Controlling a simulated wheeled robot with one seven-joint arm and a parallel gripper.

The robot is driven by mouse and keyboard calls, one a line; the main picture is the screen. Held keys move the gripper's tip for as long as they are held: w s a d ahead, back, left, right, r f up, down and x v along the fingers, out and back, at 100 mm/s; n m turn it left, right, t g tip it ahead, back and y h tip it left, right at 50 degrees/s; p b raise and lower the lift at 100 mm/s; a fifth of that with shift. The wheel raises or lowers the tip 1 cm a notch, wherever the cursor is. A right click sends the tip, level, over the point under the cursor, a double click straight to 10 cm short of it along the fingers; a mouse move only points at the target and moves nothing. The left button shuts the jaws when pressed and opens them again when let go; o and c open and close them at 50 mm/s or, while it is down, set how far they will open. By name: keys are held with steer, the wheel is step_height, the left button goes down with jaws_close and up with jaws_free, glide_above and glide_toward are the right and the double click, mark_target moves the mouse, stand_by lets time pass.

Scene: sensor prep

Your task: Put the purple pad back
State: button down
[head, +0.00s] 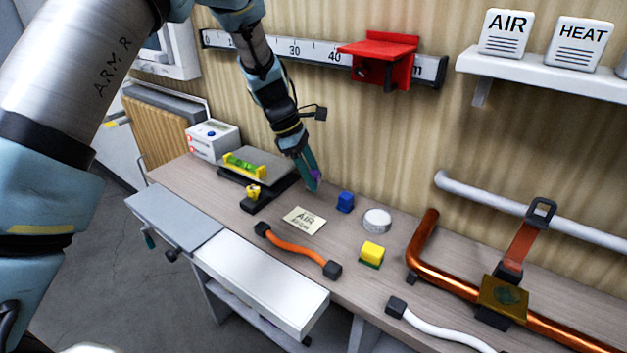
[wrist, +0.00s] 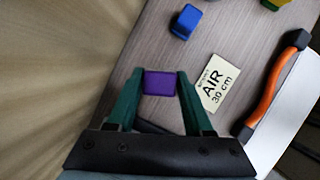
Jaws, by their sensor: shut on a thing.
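The purple pad (wrist: 159,83) is held between the two green fingers of my gripper (wrist: 160,88) in the wrist view. In the head view a little of the purple pad (head: 315,175) shows at the fingertips of my gripper (head: 313,183). The gripper is shut on it, over the bench near the wall, behind the AIR card. I cannot tell whether the pad touches the bench.
Near the gripper are the AIR card (head: 304,220), a blue block (head: 345,202), a white round piece (head: 376,220), a yellow block (head: 372,252) and an orange cable (head: 297,250). A level device (head: 245,166) stands left. A copper pipe (head: 445,288) runs right.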

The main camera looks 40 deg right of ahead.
steer(key=shift+f, duration=0.8)
steer(key=shift+d+f+p, duration=0.2)
steer(key=shift+f+p, duration=0.35)
steer(key=shift+p, duration=0.15)
steer(key=shift+f, duration=0.1)
steer(key=shift+f, duration=0.1)
steer(key=shift+f, duration=0.15)
steer(key=shift+c, duration=1.5)
jaws_free()
